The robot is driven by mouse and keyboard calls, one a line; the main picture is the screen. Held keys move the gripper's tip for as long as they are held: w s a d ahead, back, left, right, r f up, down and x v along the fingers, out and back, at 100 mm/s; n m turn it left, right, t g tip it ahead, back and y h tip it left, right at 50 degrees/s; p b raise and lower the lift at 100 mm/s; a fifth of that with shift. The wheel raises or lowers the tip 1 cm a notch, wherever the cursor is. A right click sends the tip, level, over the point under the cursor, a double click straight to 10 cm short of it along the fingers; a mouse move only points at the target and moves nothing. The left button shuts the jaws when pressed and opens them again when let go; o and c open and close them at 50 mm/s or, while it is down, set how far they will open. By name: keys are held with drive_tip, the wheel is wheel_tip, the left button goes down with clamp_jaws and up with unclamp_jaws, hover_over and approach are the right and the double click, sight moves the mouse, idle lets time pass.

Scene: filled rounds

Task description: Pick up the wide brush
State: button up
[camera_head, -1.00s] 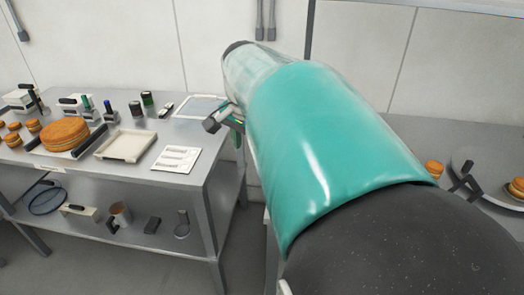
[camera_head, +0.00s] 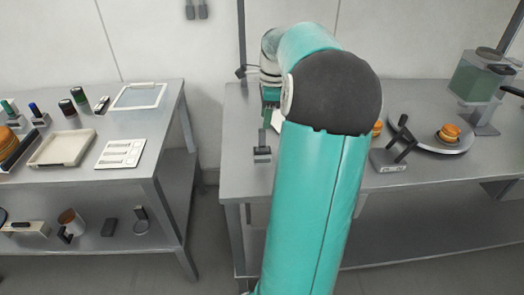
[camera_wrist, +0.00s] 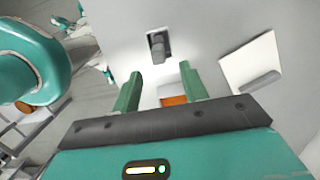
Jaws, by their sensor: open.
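My gripper (camera_wrist: 158,70) is open in the wrist view, its two green fingers apart with nothing held. Between and below the fingertips is a small pale piece with an orange-brown block (camera_wrist: 174,99); it may be the wide brush, but I cannot tell for sure. A dark grey tool (camera_wrist: 158,46) lies beyond the fingertips, and a dark tool with a flat base (camera_head: 262,153) shows in the head view at the right table's front left. In the head view my gripper (camera_head: 268,118) is over that table, partly hidden by my arm.
The right table (camera_head: 450,172) also bears a round plate (camera_head: 427,147) with a burger, and a dark angled stand (camera_head: 388,160). A white board (camera_wrist: 245,60) lies right of my fingers. The left table (camera_head: 160,130) holds a tray (camera_head: 62,148); a gap separates the tables.

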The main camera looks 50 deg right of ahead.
hover_over(262, 149)
drive_tip(key=f, duration=0.7)
drive_tip(key=shift+w+d, duration=0.3)
drive_tip(key=shift+d, duration=0.1)
clamp_jaws()
